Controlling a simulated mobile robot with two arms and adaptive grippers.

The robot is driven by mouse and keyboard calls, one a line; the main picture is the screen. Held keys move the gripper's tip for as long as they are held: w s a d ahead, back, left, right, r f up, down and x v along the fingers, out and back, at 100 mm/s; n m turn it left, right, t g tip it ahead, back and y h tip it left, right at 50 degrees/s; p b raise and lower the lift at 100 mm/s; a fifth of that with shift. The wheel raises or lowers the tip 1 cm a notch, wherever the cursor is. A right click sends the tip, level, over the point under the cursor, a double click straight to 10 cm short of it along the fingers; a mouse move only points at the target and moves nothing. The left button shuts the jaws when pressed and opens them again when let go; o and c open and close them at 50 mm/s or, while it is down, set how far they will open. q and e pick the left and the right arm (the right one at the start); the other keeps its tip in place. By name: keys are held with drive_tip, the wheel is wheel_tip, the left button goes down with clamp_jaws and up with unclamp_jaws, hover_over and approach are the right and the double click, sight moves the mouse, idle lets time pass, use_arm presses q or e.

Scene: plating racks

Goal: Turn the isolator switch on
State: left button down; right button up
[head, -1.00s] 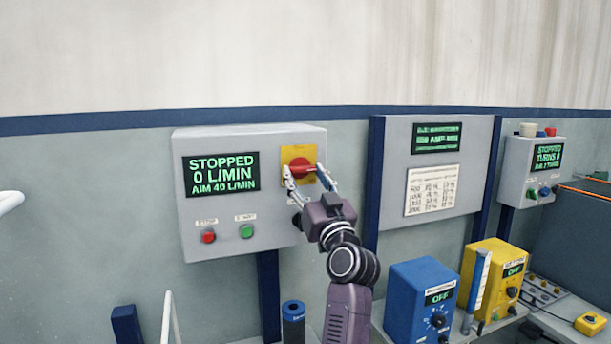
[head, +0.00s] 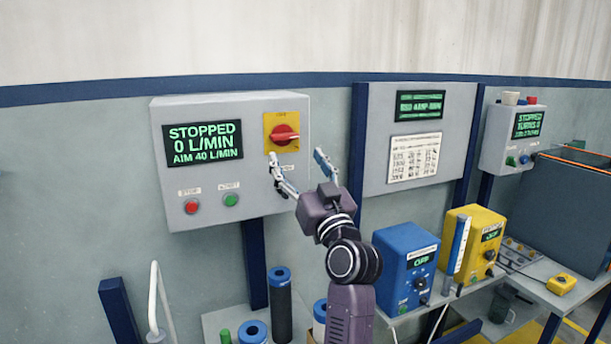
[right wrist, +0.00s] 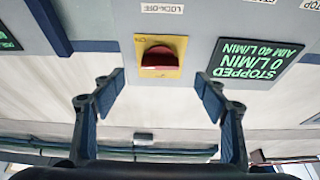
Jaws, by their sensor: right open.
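The isolator switch is a red rotary handle (head: 285,135) on a yellow plate (head: 270,121), on the front of a grey control box (head: 250,185). The handle lies roughly horizontal; the small marks on the plate are too small to read surely. It also shows in the right wrist view (right wrist: 158,58), upside down. The box's screen (head: 204,143) reads STOPPED, 0 L/MIN, AIM 40 L/MIN. My right gripper (head: 295,156) is open and empty, just below and in front of the handle, apart from it. The right wrist view shows its spread fingers (right wrist: 158,80). My left gripper is out of view.
A red button (head: 192,206) and a green button (head: 231,199) sit low on the box. A grey panel (head: 375,120) is to the right. Blue (head: 403,262) and yellow (head: 462,225) power units stand on a shelf below.

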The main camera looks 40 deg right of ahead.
drive_tip(key=shift+v, duration=2.8)
